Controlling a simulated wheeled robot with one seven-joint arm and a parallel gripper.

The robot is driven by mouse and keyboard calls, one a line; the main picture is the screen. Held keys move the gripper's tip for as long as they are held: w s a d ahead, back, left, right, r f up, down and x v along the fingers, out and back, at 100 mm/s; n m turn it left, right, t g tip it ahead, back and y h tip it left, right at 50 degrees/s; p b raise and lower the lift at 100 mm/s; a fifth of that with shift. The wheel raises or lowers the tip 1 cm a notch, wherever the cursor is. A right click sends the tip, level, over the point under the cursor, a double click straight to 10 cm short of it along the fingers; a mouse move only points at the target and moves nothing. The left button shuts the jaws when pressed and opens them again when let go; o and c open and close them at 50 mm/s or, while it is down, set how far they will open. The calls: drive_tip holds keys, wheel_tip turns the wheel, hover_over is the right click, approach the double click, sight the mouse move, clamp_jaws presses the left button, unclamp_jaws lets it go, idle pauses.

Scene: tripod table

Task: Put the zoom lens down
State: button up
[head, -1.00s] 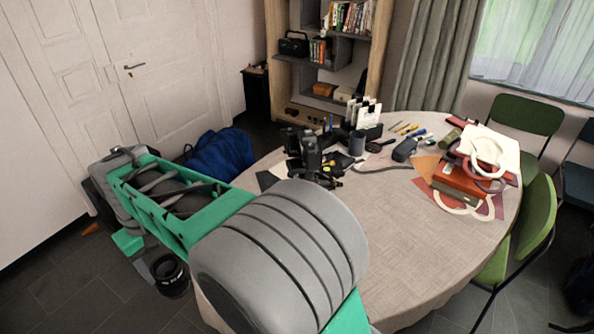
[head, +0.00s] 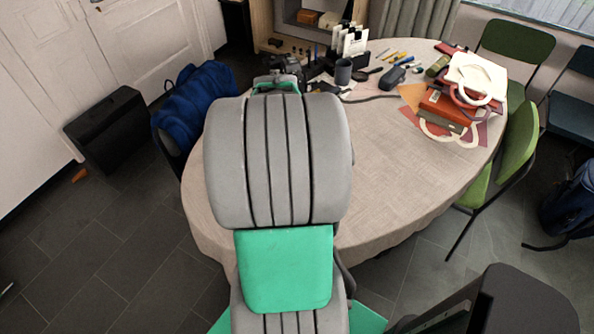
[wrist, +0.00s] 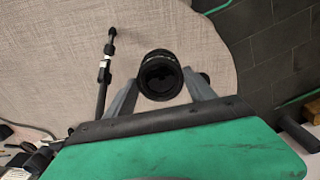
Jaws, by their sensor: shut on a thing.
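The black zoom lens (wrist: 160,75) shows end-on in the wrist view, its dark round opening facing the camera. My gripper (wrist: 161,88) is shut on it, one grey finger on each side. The lens appears over the beige cloth of the table (wrist: 60,50), near the table's edge. I cannot tell whether it touches the cloth. In the head view my arm hides the gripper and the lens, and the table (head: 400,150) shows around the arm.
A black tripod leg (wrist: 104,75) lies left of the lens in the wrist view. The cloth right of my arm is clear. Green chairs (head: 515,140) stand at right.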

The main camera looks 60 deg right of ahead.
drive_tip(key=d+f+p, duration=0.1)
drive_tip(key=d+f, duration=0.3)
drive_tip(key=f, duration=0.4)
drive_tip(key=shift+w+f, duration=0.25)
drive_tip(key=shift+f, duration=0.15)
drive_tip(key=o, duration=1.5)
drive_tip(key=shift+r, duration=0.1)
